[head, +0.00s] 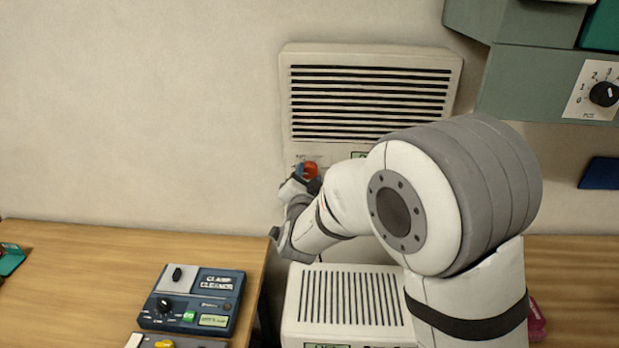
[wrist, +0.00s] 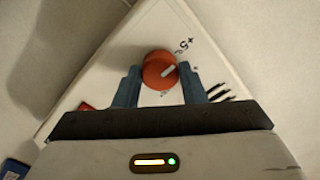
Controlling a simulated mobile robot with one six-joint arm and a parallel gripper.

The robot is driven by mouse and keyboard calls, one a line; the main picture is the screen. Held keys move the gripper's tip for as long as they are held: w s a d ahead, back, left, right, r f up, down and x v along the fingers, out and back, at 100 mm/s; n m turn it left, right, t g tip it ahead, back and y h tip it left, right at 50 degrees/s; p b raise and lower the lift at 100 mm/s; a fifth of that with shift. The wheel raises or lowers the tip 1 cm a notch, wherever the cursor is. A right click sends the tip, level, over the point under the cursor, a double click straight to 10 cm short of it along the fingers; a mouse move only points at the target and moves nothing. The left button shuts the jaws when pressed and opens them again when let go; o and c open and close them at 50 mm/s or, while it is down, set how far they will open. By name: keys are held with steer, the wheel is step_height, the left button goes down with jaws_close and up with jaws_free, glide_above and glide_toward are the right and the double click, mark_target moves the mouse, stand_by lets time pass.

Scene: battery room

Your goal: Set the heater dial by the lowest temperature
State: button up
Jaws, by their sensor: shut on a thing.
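The heater (head: 290,112) is a white wall unit with dark slats, in the middle of the head view. Its dial is a round red-orange knob (wrist: 159,70) with a pale pointer mark, on the white panel in the wrist view. A "+5" marking is printed beside it, and other markings are partly hidden. My gripper (wrist: 159,80) has its two blue fingers on either side of the knob and is shut on it. In the head view the knob (head: 310,169) shows at the heater's lower left, and my arm hides much of the lower panel.
A second white slatted unit (head: 349,296) stands below. A dark blue clamp cleaner box (head: 193,300) sits on the wooden table (head: 110,262) at left. A grey-green cabinet (head: 530,85) with a black dial (head: 604,94) hangs at upper right.

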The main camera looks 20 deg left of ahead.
steer(key=c, duration=0.3)
steer(key=shift+f, duration=0.1)
steer(key=shift+b, duration=0.5)
steer(key=b, duration=0.2)
steer(key=m+b, duration=0.1)
steer(key=shift+f+m+b, duration=0.3)
steer(key=shift+b, duration=0.05)
steer(key=m+b, duration=0.3)
steer(key=b, duration=0.4)
steer(key=shift+f, duration=0.1)
steer(key=m+b, duration=0.3)
steer(key=b, duration=0.3)
steer(key=shift+m, duration=0.4)
steer(key=m+b, duration=0.1)
steer(key=b, duration=0.1)
steer(key=r+m+b, duration=0.1)
steer(key=m+b, duration=0.1)
steer(key=shift+m, duration=0.3)
